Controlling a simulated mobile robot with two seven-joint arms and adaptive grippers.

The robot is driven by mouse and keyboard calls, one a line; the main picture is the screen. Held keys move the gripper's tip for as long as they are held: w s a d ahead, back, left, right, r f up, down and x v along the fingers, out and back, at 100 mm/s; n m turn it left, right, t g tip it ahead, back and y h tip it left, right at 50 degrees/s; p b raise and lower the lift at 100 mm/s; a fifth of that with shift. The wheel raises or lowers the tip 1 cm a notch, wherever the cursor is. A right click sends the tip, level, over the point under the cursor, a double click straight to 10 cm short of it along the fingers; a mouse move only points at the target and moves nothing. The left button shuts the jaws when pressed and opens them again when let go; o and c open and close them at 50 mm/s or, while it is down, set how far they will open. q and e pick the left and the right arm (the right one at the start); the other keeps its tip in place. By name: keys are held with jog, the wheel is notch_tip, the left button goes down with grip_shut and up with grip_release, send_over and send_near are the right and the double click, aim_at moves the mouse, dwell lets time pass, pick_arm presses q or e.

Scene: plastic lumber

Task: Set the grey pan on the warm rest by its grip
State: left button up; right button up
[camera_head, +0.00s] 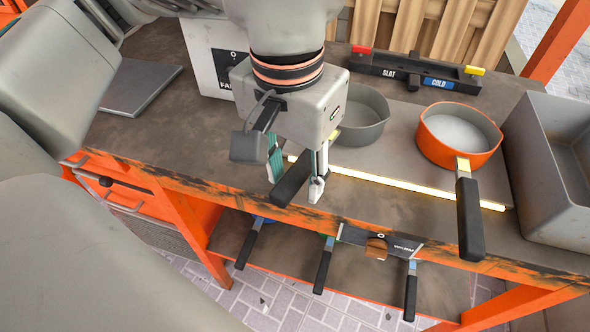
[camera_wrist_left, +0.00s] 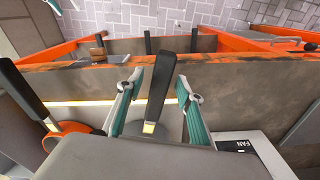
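The grey pan (camera_head: 365,118) stands on a grey plate (camera_head: 402,115) with a glowing front strip. Its dark grip (camera_head: 292,180) points toward the bench's front edge. My left gripper (camera_head: 297,180) is over this grip, with one finger on each side. In the left wrist view the grip (camera_wrist_left: 158,88) lies between the open fingers, with gaps on both sides. The gripper and wrist hide part of the pan. A flat grey slab (camera_head: 130,90) lies at the left; no label tells which surface is the warm rest. My right gripper is not in view.
An orange pan (camera_head: 432,150) stands to the right, its black grip over the front edge. A grey bin (camera_head: 560,195) is at far right. A bar marked COLD (camera_head: 420,77) and a FAN box (camera_head: 207,60) stand behind. Several handled tools (camera_head: 325,265) lie on the lower shelf.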

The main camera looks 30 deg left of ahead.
pick_arm(q)
notch_tip(320, 180, up, 12)
jog(key=shift+s, duration=0.35)
